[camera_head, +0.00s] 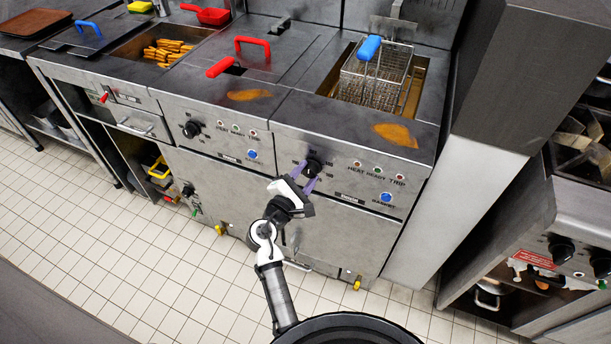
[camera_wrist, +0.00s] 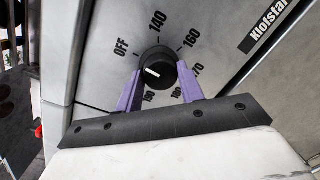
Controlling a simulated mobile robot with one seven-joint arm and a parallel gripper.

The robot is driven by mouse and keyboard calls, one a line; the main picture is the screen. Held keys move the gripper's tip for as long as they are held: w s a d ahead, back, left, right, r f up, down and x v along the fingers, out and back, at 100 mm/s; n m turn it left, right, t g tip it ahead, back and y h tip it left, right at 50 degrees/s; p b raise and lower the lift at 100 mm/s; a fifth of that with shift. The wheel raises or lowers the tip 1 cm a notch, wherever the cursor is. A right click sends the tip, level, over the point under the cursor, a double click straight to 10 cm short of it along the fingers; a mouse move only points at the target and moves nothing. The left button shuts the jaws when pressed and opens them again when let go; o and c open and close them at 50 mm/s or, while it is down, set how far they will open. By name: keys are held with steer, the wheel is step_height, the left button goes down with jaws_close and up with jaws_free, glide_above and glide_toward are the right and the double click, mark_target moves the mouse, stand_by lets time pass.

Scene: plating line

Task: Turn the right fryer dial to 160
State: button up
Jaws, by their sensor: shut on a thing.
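The right fryer dial (camera_head: 314,164) is a black round knob on the right fryer's steel front panel. In the wrist view the dial (camera_wrist: 161,66) has a white mark on the left part of its face, pointing left on the OFF side, away from 160. The printed labels OFF, 140, 160, 170, 180 and 190 run around it. My gripper (camera_head: 306,177) reaches up to the panel, and its purple fingers (camera_wrist: 160,80) are shut on the dial, one on each side. The fingers hide parts of the dial's sides.
The right fryer holds a wire basket (camera_head: 375,78) with a blue handle. The left fryer has its own black dial (camera_head: 191,129). A blue button (camera_head: 386,197) and indicator lights sit right of the gripped dial. The tiled floor (camera_head: 130,250) in front is clear.

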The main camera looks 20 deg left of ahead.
steer(key=m+b, duration=0.2)
steer(key=m, duration=0.2)
steer(key=shift+m+g+b, duration=0.3)
steer(key=shift+m+b, duration=0.1)
steer(key=m+b, duration=0.1)
steer(key=m, duration=0.1)
steer(key=m+b, duration=0.2)
steer(key=m, duration=0.1)
steer(key=shift+d+r+y, duration=0.15)
steer(key=shift+y, duration=0.25)
steer(key=m+y+b, duration=0.1)
steer(key=m+b, duration=0.2)
steer(key=m, duration=0.1)
steer(key=shift+m+b, duration=0.4)
steer(key=m+b, duration=0.2)
steer(key=m, duration=0.1)
steer(key=m+b, duration=0.1)
steer(key=shift+d+r+m+y, duration=0.15)
steer(key=shift+r+m+y, duration=0.1)
steer(key=shift+m+y, duration=0.15)
steer(key=o, duration=1)
steer(key=shift+w, duration=0.1)
steer(key=shift+d, duration=0.1)
